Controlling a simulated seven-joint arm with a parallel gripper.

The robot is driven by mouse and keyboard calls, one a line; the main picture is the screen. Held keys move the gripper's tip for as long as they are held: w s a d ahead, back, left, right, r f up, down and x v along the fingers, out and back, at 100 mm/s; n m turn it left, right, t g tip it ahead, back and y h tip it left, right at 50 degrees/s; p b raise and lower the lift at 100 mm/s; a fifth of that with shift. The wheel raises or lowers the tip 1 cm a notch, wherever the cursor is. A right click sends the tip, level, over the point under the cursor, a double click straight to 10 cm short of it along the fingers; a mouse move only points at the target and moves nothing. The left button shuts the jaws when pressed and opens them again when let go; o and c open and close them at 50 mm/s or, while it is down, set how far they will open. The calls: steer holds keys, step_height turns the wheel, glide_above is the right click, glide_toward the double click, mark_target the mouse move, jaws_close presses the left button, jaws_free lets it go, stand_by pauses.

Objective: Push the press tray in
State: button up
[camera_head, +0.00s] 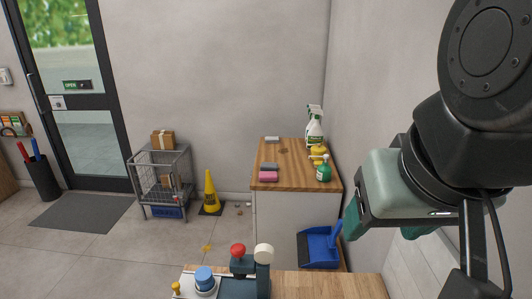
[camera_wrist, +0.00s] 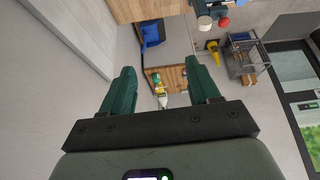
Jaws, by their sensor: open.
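A small press-like device (camera_head: 238,288) with dark blue-grey parts stands on the near wooden counter at the bottom edge of the head view. It has a red ball knob (camera_head: 238,250) and a pale round knob (camera_head: 263,251). Its lower part is cut off, and I cannot make out the tray. It shows small and partly cut off at the top of the wrist view (camera_wrist: 207,8). My gripper (camera_head: 383,224) is open and empty, high to the right of the device and apart from it. Its two green fingers also show in the wrist view (camera_wrist: 161,66).
A blue-topped device (camera_head: 204,278) stands left of the press. A back wooden counter (camera_head: 283,158) holds spray bottles, a green bottle (camera_head: 323,172) and sponges. A blue dustpan (camera_head: 318,248), yellow cone (camera_head: 210,190) and wire cart (camera_head: 160,180) stand beyond. The near counter's right part (camera_head: 330,284) is bare.

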steer(key=shift+m+g+y, duration=0.3)
steer(key=shift+m+g, duration=0.3)
steer(key=shift+m, duration=0.1)
steer(key=w+a, duration=0.1)
steer(key=w, duration=0.1)
steer(key=w+a, duration=0.2)
steer(key=w, duration=0.1)
steer(key=shift+w+a+r, duration=0.15)
steer(key=shift+w, duration=0.2)
steer(key=shift+c, duration=1)
steer(key=w+a+f+m+g, duration=0.1)
steer(key=w+a+m, duration=0.1)
steer(key=w+a, duration=0.3)
steer(key=m+h, duration=0.4)
steer(key=m, duration=0.2)
glide_above(175, 286)
steer(key=s+a, duration=0.3)
step_height(175, 286, down, 29)
steer(key=x, duration=1)
steer(key=shift+s+a+f, duration=0.1)
steer(key=shift+a+f, duration=0.15)
steer(key=shift+a, duration=0.05)
steer(key=shift+c, duration=0.3)
jaws_close()
